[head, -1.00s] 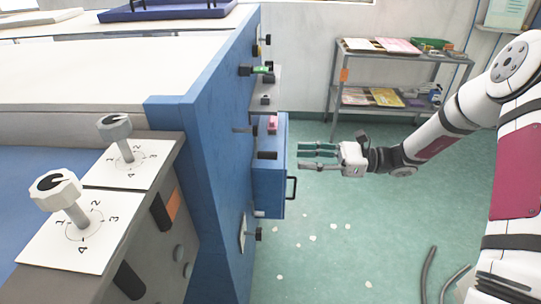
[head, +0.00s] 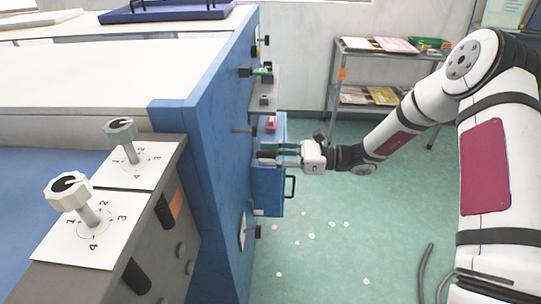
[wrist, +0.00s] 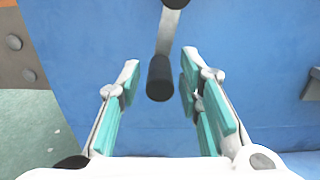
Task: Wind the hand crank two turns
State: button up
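The hand crank has a black cylindrical handle (wrist: 160,78) on a grey metal arm (wrist: 168,32), in the wrist view. The handle hangs below the dark hub, which is cut off at the top edge. In the head view the black handle (head: 266,154) shows at the side of the blue machine, partly hidden by my fingers. My gripper (head: 276,154) reaches it from the right. In the wrist view my gripper (wrist: 158,85) is open, its two green-padded fingers on either side of the handle. A gap shows on both sides.
A blue box with a black pull handle (head: 290,187) juts out just below my gripper. Two numbered dials (head: 68,190) stand on the machine's near end. A metal shelf (head: 390,110) stands against the back wall. The green floor (head: 330,250) has scattered white scraps.

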grip_shut()
jog(key=shift+w, duration=0.1)
jog(key=w+r+n+b, duration=0.15)
jog(key=w+n, duration=0.25)
jog(key=n, duration=0.4)
jog(key=w+r+n, duration=0.3)
jog(key=w+n, duration=0.1)
jog(key=n, duration=0.5)
jog(key=s+r+n+p, duration=0.4)
jog(key=r+n+p, duration=0.4)
jog(key=n, duration=0.8)
jog(key=shift+s+r+n+p, duration=0.25)
jog(key=shift+s+n+p, duration=0.05)
jog(key=shift+n+p, duration=0.1)
